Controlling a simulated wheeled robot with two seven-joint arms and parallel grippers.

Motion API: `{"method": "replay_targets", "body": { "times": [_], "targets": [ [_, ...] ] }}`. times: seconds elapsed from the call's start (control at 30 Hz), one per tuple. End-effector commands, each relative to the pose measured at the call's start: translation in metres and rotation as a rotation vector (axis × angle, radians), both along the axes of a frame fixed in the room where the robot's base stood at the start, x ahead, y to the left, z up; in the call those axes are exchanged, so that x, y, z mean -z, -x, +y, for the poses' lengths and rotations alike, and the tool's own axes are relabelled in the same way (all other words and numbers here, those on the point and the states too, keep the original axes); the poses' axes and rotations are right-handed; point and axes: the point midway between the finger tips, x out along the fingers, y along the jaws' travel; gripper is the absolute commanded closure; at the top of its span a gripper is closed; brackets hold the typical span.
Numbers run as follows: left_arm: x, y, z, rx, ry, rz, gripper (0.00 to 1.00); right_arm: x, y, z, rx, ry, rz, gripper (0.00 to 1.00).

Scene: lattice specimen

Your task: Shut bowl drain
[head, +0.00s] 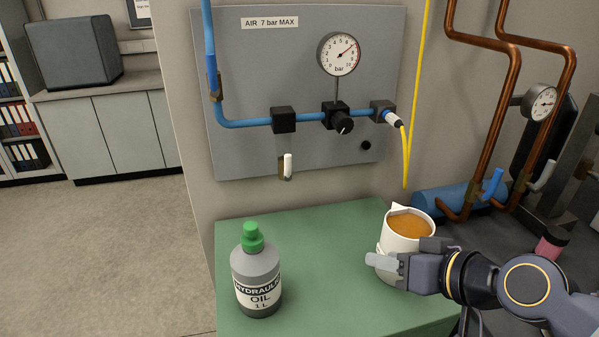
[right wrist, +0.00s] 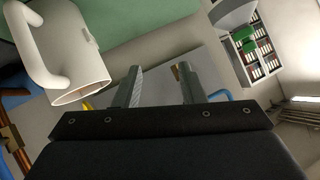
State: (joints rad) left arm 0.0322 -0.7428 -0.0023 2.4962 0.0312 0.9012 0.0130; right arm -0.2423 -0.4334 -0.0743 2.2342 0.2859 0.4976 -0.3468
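The bowl drain (head: 286,167) hangs below a black block (head: 283,120) on the grey air panel (head: 300,50). It has a small brass body and a white lever that points straight up and down. Whether it is open or shut I cannot tell. My right gripper (head: 385,262) is in front of a white jug, to the right of the drain and below it, apart from it. In the right wrist view (right wrist: 160,85) its two fingers are spread with nothing between them. A small brassy part shows beside the right finger there. My left gripper is not in view.
The white jug (head: 405,244) of brown liquid stands on the green table top (head: 320,235), behind my right gripper; it also shows in the wrist view (right wrist: 80,55). A hydraulic oil bottle (head: 257,275) stands left. A yellow hose (head: 412,130) and copper pipes (head: 500,100) are right.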

Motion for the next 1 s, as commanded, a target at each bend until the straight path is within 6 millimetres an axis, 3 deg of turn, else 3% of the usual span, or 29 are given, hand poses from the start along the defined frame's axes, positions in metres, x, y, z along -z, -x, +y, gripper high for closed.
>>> {"method": "replay_targets", "body": {
  "times": [0.03,0.27,0.43,0.6,0.77,1.0],
  "targets": [
    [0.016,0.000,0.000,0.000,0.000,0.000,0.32,0.004,-0.015,0.008,-0.016,-0.004,-0.047,0.63],
    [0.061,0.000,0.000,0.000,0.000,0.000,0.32,-0.018,-0.088,0.048,-0.032,0.005,-0.315,0.63],
    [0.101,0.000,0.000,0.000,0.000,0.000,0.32,-0.030,-0.143,0.095,0.014,0.055,-0.528,0.63],
    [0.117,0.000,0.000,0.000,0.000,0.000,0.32,-0.041,-0.168,0.124,0.071,0.110,-0.644,0.63],
    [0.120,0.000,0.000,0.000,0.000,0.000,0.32,-0.045,-0.181,0.131,0.087,0.124,-0.662,0.63],
    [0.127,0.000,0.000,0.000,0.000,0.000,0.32,-0.044,-0.217,0.145,0.086,0.124,-0.660,0.63]
  ]
}}
